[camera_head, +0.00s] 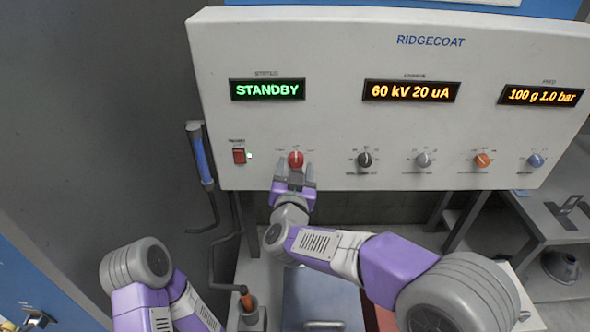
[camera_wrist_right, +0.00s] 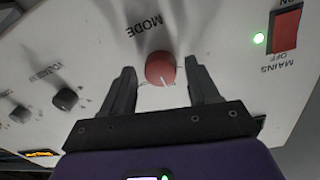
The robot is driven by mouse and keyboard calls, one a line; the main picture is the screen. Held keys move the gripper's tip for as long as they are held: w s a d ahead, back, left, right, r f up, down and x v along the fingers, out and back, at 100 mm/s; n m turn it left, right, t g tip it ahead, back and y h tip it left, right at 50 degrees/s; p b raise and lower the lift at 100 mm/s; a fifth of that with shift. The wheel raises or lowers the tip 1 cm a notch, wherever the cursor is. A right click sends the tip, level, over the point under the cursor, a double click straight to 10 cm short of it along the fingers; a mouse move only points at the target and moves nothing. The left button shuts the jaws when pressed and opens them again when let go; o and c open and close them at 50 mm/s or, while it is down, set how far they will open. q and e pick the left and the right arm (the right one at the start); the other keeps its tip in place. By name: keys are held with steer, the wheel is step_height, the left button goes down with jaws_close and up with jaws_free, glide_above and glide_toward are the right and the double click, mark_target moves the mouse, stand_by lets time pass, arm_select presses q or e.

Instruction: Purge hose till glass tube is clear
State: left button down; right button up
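The red MODE knob (camera_head: 296,159) is on the front of the white RIDGECOAT panel (camera_head: 330,60); its white pointer line shows in the wrist view (camera_wrist_right: 160,68). My right gripper (camera_head: 294,168) is at the knob. In the wrist view its two dark fingers (camera_wrist_right: 162,88) are open on either side of the knob, with gaps. A blue-filled upright tube (camera_head: 203,158) in dark fittings stands left of the panel; a dark hose or pipe bends below it. The status display (camera_head: 267,90) reads STANDBY. My left arm shows at lower left; its gripper is not in view.
The red mains switch (camera_head: 239,156) with a lit green lamp is left of the knob. Several other knobs, such as a black one (camera_head: 365,159), line the panel to the right. A grey bench (camera_head: 550,215) is at right.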

steer(key=c, duration=0.9)
steer(key=shift+r+n+p, duration=0.1)
steer(key=shift+n+p, duration=0.8)
steer(key=shift+p, duration=0.05)
steer(key=n+p, duration=0.2)
steer(key=n, duration=0.1)
steer(key=shift+d+n+p, duration=0.1)
steer(key=shift+n+p, duration=0.2)
steer(key=n+p, duration=0.2)
steer(key=n, duration=0.1)
steer(key=shift+n, duration=0.3)
steer(key=shift+d+n+t+y+p, duration=0.1)
steer(key=shift+n+t+y+p, duration=0.2)
steer(key=shift+n+p, duration=1)
steer(key=shift+n+b, duration=0.3)
steer(key=shift+n, duration=0.2)
